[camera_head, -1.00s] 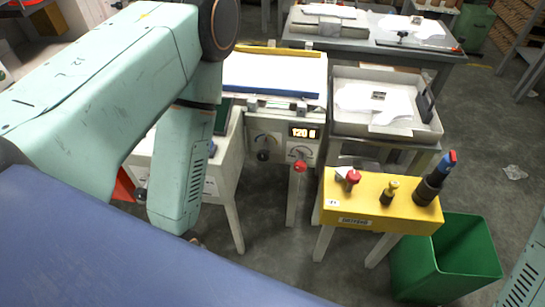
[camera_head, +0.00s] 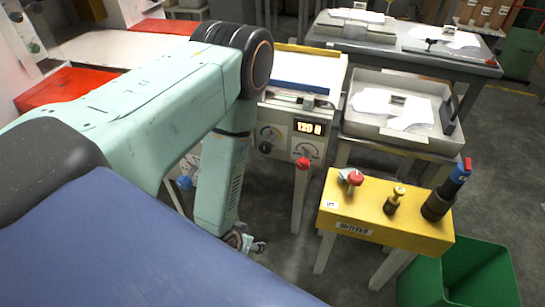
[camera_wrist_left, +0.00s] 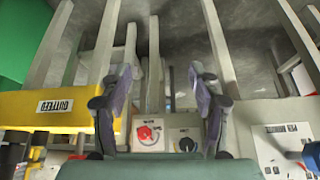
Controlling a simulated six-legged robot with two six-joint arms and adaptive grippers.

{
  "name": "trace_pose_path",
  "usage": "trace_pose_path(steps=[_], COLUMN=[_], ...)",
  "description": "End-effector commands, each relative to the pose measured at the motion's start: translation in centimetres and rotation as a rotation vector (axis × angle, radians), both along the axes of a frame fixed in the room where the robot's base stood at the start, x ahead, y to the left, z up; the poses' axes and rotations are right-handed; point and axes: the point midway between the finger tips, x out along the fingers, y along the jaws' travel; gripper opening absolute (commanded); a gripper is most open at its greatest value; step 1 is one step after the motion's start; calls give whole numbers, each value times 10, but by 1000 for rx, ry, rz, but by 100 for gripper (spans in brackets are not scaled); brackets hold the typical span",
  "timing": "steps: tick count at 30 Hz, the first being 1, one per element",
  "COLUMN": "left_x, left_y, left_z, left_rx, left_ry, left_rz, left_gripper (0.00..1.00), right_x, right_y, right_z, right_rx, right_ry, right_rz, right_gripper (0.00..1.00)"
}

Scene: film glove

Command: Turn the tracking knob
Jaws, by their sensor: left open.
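A white machine panel (camera_head: 289,128) carries a lit display reading about "120 N", a black knob (camera_head: 266,147) on the left and a red knob (camera_head: 303,163) with a dial on the right. No readable label tells which is the tracking knob. In the left wrist view the panel looks upside down, with the red knob (camera_wrist_left: 148,133) and the black knob (camera_wrist_left: 185,144) seen between the fingers. My left gripper (camera_head: 245,242) is low in front of the panel, apart from both knobs. Its fingers (camera_wrist_left: 160,72) are spread and empty. My right gripper is out of view.
A yellow stand (camera_head: 385,215) with red, brass and blue-topped controls is to the right, with a green bin (camera_head: 470,275) beside it. A white tray (camera_head: 360,118) stands behind. A blue surface (camera_head: 120,250) fills the lower left. Grey floor shows between the stands.

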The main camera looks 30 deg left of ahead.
Motion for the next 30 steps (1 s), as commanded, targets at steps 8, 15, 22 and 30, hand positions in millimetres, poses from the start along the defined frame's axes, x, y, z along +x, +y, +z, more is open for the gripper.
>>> trace_pose_path(steps=[8,15,22,30], left_x=[129,178,193,233], left_y=[58,80,84,91], left_z=[-6,51,65,64], left_rx=[118,202,218,218], left_ry=[-589,-977,-1055,-1053], left_rz=[61,71,71,72], left_gripper=[62,62,62,62], right_x=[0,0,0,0], right_y=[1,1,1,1], right_z=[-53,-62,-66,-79], right_rx=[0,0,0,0], right_ry=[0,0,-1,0], right_rz=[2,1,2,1], right_gripper=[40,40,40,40])
